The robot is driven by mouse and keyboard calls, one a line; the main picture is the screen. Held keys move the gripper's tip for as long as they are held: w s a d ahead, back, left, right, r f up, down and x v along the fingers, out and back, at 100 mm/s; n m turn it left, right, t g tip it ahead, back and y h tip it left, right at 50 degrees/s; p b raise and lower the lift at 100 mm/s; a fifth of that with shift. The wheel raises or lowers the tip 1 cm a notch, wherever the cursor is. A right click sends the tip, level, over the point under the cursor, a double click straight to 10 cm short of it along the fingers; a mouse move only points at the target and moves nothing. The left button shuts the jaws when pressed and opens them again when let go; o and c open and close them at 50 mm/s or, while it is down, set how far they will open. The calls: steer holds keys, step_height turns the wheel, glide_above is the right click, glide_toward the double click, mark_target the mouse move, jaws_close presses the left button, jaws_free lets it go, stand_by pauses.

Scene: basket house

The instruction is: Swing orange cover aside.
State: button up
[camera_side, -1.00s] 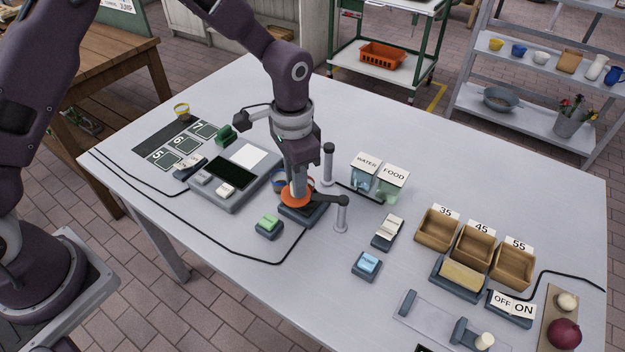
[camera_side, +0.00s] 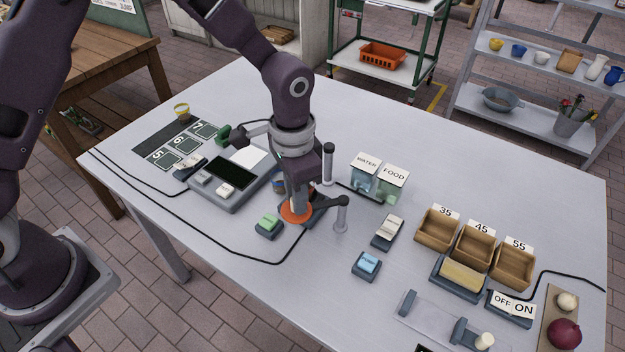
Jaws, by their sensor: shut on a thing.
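The orange cover (camera_side: 294,214) is a flat round disc at the front-left of a dark base (camera_side: 318,212) near the table's middle. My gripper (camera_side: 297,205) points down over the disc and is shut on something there. The fingertips are small and partly hidden, so the exact grip on the cover is hard to see. A grey post with a dark arm (camera_side: 341,212) stands just right of the cover. A blue-rimmed part (camera_side: 278,184) shows behind my gripper, mostly hidden.
A green button (camera_side: 268,222) sits close to the cover's left. A taller grey post (camera_side: 328,165) stands behind. WATER and FOOD containers (camera_side: 380,178) are to the right, with a blue button (camera_side: 368,262) in front. A black cable runs along the front left.

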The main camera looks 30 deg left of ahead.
steer(key=shift+s+d, duration=0.5)
steer(key=shift+d, duration=0.35)
steer(key=shift+s+d, duration=0.5)
steer(key=shift+d, duration=0.35)
steer(key=shift+s+d, duration=0.2)
steer(key=shift+d, duration=1.25)
steer(key=o, duration=1.6)
steer(key=shift+c, duration=0.2)
